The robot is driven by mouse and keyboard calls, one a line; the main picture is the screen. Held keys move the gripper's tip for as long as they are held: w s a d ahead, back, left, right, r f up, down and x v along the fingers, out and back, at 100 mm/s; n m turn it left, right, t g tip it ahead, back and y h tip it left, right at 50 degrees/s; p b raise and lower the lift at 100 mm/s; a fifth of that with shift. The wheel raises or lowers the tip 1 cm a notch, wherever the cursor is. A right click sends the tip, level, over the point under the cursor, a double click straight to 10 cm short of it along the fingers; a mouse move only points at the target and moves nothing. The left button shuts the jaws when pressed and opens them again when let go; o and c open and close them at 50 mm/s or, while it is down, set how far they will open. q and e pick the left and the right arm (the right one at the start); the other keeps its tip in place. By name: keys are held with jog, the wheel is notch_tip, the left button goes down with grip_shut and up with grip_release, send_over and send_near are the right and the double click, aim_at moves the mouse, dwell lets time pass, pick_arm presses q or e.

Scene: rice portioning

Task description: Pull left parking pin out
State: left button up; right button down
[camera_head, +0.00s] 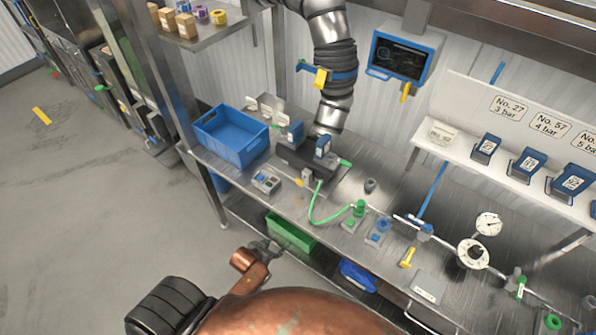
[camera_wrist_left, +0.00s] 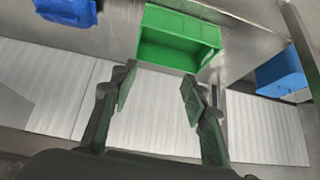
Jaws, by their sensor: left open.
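I cannot pick out a left parking pin with certainty in either view. My left gripper (camera_head: 264,247) is below and in front of the bench's front edge, beside the green bin (camera_head: 291,233) on the lower shelf. In the left wrist view my left gripper (camera_wrist_left: 157,87) is open with nothing between its fingers. The green bin (camera_wrist_left: 180,40) shows beyond the fingertips, apart from them. A yellow T-shaped handle (camera_head: 408,256) stands on the bench at the right; I cannot tell if it is a pin. My right gripper is not in view.
The steel bench (camera_head: 335,262) carries a blue crate (camera_head: 231,137), a green hose (camera_head: 313,207), gauges (camera_head: 473,253) and small fittings. A blue bin (camera_head: 358,277) sits on the lower shelf. A duct (camera_head: 335,70) hangs behind the bench. The floor (camera_head: 90,190) at left is open.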

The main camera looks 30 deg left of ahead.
pick_arm(q)
jog(key=w+r+t+p, duration=0.1)
jog(key=w+r+p, duration=0.15)
jog(key=r, duration=0.75)
jog(key=w+r+t+p, duration=0.1)
jog(key=w+r+t, duration=0.15)
jog(key=r, duration=0.65)
jog(key=t+h, duration=0.1)
jog(key=t, duration=0.2)
send_near(299, 181)
jog(key=w, duration=0.3)
jog(key=shift+g, duration=0.25)
jog(key=p+x, duration=0.1)
jog(key=x, duration=0.6)
jog(key=shift+w+d+f, duration=0.1)
jog(key=shift+w+f, duration=0.1)
jog(key=shift+f, duration=0.15)
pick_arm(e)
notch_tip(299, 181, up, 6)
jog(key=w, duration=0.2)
pick_arm(q)
jog(key=shift+c, duration=0.4)
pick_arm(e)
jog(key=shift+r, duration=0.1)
pick_arm(q)
grip_shut()
